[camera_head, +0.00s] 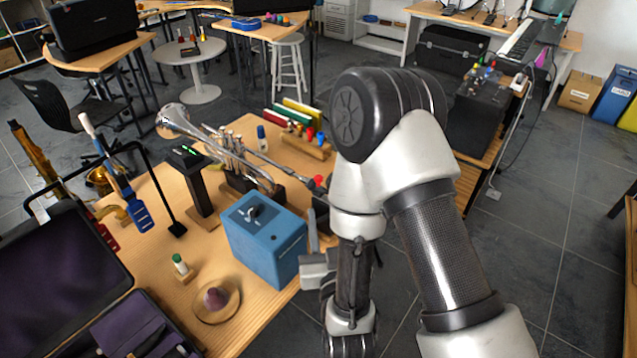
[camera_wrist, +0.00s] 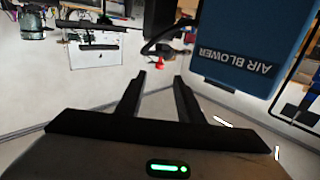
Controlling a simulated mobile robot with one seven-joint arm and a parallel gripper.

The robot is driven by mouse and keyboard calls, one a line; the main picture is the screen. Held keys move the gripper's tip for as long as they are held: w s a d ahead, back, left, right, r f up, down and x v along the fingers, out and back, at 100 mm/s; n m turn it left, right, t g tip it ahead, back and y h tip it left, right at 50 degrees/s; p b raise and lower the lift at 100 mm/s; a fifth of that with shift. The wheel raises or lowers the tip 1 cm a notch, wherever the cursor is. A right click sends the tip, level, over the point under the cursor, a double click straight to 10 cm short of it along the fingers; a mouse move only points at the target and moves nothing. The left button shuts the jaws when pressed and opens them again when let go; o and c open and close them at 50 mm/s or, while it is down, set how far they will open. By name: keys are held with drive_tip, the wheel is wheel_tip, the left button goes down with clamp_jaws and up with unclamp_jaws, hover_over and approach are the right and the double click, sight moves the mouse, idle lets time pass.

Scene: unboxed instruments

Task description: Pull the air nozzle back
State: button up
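The blue air blower box (camera_head: 268,243) stands on the wooden table in the head view. In the wrist view its blue face (camera_wrist: 240,50), lettered AIR BLOWER, appears upside down at upper right. A thin black curved hose or cable (camera_wrist: 163,37) shows beside the box; I cannot make out the nozzle clearly. A small red piece (camera_wrist: 160,61) shows beyond my fingers. My gripper (camera_wrist: 158,84) is open, with a clear gap between its two dark fingers and nothing held. In the head view my arm partly hides the area right of the box.
A trumpet (camera_head: 225,145) and a dark upright stand (camera_head: 197,185) are behind the box. A round wooden dish (camera_head: 228,300) and a small green-capped bottle (camera_head: 180,264) are to its left. Open floor lies right of my arm.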

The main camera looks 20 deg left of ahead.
sight(319, 181)
drive_tip(key=b+x, duration=0.2)
drive_tip(key=x, duration=0.2)
drive_tip(key=b+x, duration=0.2)
drive_tip(key=x, duration=0.2)
drive_tip(key=r+b+x, duration=0.1)
drive_tip(key=b+x, duration=0.1)
drive_tip(key=x, duration=0.2)
drive_tip(key=shift+w+a+f, duration=0.1)
drive_tip(key=shift+w+a, duration=0.1)
drive_tip(key=shift+w, duration=0.15)
clamp_jaws()
